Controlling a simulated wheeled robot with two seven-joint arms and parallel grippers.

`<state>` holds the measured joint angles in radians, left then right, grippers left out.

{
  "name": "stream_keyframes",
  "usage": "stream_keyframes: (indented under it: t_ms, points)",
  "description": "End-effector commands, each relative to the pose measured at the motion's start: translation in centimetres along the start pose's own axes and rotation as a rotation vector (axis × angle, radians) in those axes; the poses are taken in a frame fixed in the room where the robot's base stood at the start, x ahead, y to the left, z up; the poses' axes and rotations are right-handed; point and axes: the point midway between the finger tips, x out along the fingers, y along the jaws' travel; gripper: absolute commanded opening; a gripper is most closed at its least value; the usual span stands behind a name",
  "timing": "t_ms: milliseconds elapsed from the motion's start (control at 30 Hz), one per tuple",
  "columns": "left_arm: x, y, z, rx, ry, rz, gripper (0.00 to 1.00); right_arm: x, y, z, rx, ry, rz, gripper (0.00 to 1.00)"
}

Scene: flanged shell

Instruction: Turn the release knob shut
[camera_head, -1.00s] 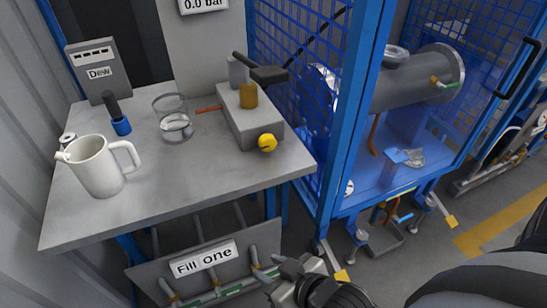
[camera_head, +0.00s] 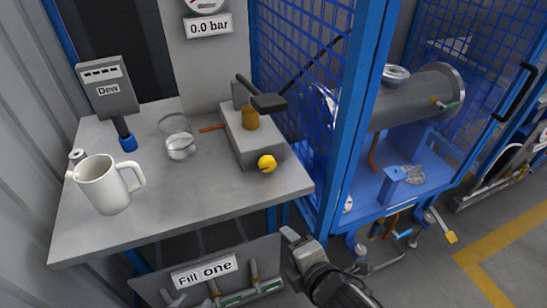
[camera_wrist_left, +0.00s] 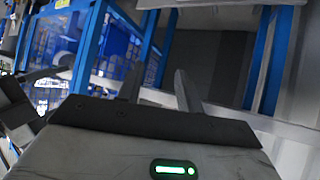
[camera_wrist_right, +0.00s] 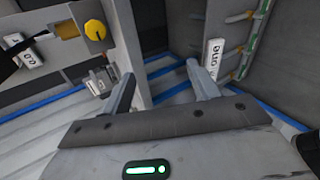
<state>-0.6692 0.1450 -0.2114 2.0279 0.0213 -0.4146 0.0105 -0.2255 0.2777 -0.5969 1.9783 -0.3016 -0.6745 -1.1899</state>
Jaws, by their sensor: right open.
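The yellow round knob (camera_head: 267,163) is on the front of a grey pump box (camera_head: 247,135) on the table. It also shows in the right wrist view (camera_wrist_right: 95,30), at the upper left, with a dark mark on its face. My right gripper (camera_head: 292,238) is below and to the right of the knob, beyond the table's front edge, apart from it. Its fingers (camera_wrist_right: 163,88) are spread with nothing between them. My left gripper (camera_wrist_left: 158,88) shows only in its own wrist view, fingers apart and empty, facing the blue frame and floor. Which way the knob is turned is unclear.
On the table (camera_head: 215,190) stand a white mug (camera_head: 103,185), a glass (camera_head: 178,140) and a Dew meter (camera_head: 106,90). A gauge above reads 0.0 bar (camera_head: 208,26). A Fill one panel (camera_head: 204,270) hangs below. A blue cage post (camera_head: 350,120) stands right of the table.

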Motion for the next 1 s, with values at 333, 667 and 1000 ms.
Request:
stream_keyframes:
  t_ms: [333, 667, 1000]
  points:
    - [-1.2, -0.6, -1.3, 0.011, -0.018, -0.023, 0.36, 1.1, 9.5, 2.0, -1.438, -0.198, 0.005, 0.6]
    - [-1.1, -1.0, -1.3, 0.013, -0.017, -0.031, 0.36, 3.0, 11.0, 2.8, -1.693, -0.255, -0.023, 0.6]
    - [-1.1, -0.8, -1.1, 0.012, -0.021, -0.028, 0.36, 9.8, 12.1, 3.8, -1.686, -0.252, -0.022, 0.6]
